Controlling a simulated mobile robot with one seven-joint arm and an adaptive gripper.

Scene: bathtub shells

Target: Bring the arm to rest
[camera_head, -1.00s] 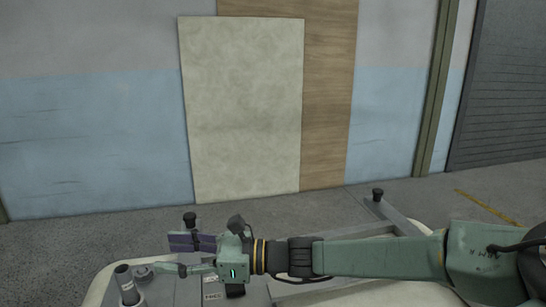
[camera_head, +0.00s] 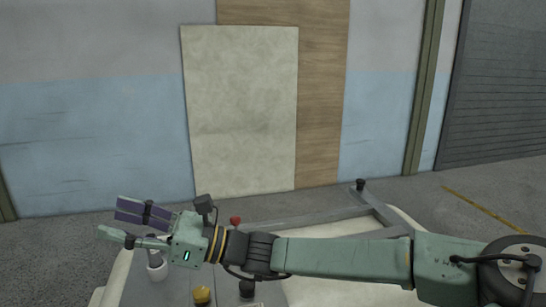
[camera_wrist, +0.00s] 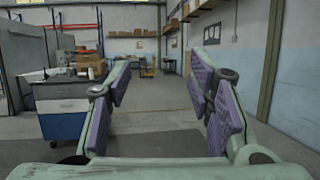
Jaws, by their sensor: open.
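My gripper (camera_head: 122,224) is at the left end of my outstretched arm in the head view, in front of the blue-and-grey wall. Its two fingers with purple pads are spread apart. In the wrist view my gripper (camera_wrist: 160,92) points level down a long room, with nothing between its pads. My green arm runs from the lower right to the left, above a pale tub shell (camera_head: 330,290), and hides part of it.
Pale and wooden panels (camera_head: 240,110) lean on the wall. The wrist view shows a blue-and-white cabinet (camera_wrist: 65,112) at left and open floor (camera_wrist: 158,105) ahead.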

